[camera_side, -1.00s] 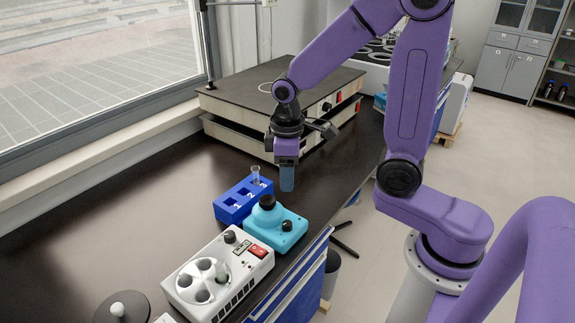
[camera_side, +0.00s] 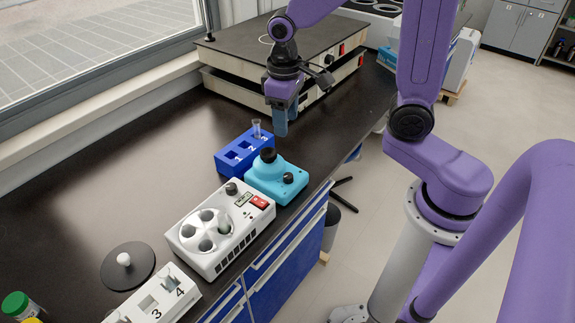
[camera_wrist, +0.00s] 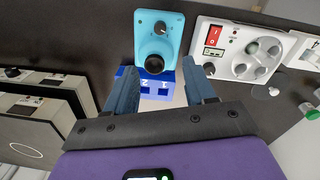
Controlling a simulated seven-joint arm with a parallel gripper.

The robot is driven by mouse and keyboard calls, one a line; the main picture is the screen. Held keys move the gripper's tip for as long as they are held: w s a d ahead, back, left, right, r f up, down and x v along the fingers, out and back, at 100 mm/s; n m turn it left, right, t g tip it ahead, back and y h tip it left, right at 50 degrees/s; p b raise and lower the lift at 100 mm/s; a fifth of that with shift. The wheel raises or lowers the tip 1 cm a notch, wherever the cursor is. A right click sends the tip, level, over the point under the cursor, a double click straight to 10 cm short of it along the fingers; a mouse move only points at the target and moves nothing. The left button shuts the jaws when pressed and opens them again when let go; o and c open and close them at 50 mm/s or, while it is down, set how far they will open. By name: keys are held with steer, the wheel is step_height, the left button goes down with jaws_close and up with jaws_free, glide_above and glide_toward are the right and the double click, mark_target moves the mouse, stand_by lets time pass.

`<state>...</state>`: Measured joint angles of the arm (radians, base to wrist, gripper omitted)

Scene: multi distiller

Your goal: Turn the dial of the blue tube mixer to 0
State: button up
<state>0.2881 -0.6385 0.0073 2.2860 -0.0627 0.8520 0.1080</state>
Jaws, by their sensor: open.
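The blue tube mixer (camera_side: 262,188) is a light-blue box on the dark bench, with a black cup (camera_side: 268,155) on top and a small black dial (camera_side: 289,178) at its front right corner. My gripper (camera_side: 281,130) hangs fingers-down above and behind the mixer, apart from it. In the wrist view the mixer (camera_wrist: 174,42) is beyond the open fingers, its dial (camera_wrist: 160,29) upright and unobstructed, with a pale pointer mark. The black cup also shows there (camera_wrist: 154,63), nearer the fingers. I cannot read the dial's setting. The gripper is open and empty.
A blue tube rack (camera_side: 229,165) with a clear tube stands beside the mixer, close to my gripper. A white centrifuge (camera_side: 208,258) and a white numbered rack (camera_side: 183,291) are toward the front. Flat-topped hotplates (camera_side: 250,55) stand at the back. The bench left of the rack is clear.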

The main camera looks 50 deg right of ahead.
glide_toward(287, 175)
steer(key=shift+m, duration=0.4)
steer(key=f, duration=0.8)
steer(key=shift+d+f, duration=0.2)
steer(key=shift+f, duration=0.1)
